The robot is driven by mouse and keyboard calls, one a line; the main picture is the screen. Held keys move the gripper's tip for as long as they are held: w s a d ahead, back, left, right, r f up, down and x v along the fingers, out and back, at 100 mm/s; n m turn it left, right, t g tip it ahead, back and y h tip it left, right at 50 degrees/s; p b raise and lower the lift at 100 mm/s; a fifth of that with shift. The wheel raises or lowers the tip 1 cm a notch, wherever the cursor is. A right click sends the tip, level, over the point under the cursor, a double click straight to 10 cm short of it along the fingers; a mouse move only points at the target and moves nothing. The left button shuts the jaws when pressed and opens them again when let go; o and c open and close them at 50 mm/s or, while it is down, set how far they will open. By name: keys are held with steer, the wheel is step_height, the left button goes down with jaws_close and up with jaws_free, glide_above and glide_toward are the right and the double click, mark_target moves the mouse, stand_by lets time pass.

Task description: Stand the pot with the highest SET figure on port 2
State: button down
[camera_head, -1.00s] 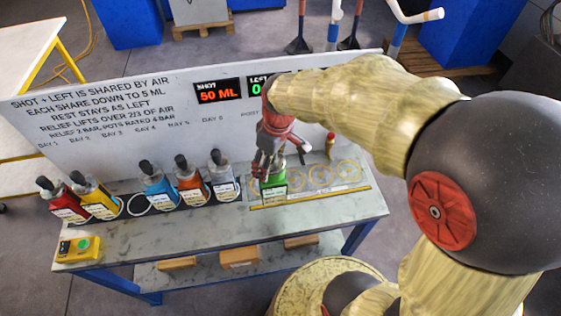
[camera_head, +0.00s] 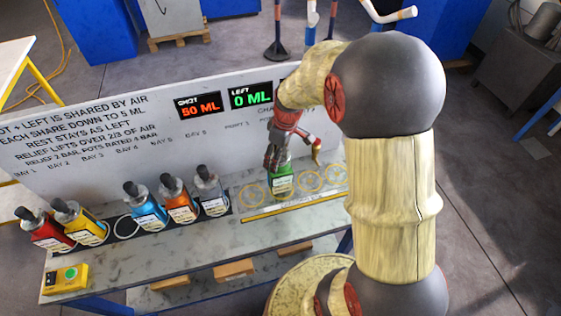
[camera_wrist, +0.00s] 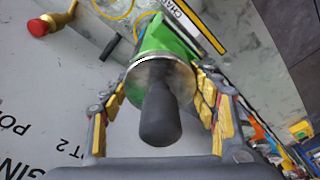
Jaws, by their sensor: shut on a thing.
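A green pot (camera_head: 281,180) with a metal collar and black knob is held in my gripper (camera_head: 274,162), over or on the row of yellow port rings. In the wrist view the fingers close around the collar of the green pot (camera_wrist: 170,45). It covers the second ring from the left; I cannot tell whether its base touches the bench. Red (camera_head: 46,231), yellow (camera_head: 80,222), blue (camera_head: 146,206), orange (camera_head: 178,200) and grey (camera_head: 211,192) pots stand in the bays at left. Their SET figures are too small to read.
The first ring (camera_head: 253,192), third ring (camera_head: 311,181) and an empty bay ring (camera_head: 126,227) are bare. A sign panel (camera_head: 130,120) rises behind the bench. A yellow strip (camera_head: 292,207) runs before the ports. A red-knobbed fitting (camera_wrist: 48,24) is close behind the pot.

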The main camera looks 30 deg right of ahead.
steer(key=shift+w+d+f, duration=0.1)
steer(key=shift+d+f, duration=0.15)
steer(key=shift+f, duration=0.55)
steer(key=shift+w+d+f, duration=0.15)
steer(key=shift+d+f, duration=0.1)
steer(key=shift+f, duration=0.55)
steer(key=shift+w+d+f, duration=0.1)
steer(key=shift+d+f, duration=0.15)
steer(key=shift+f, duration=0.65)
steer(key=shift+f, duration=0.15)
steer(key=c, duration=0.6)
jaws_free()
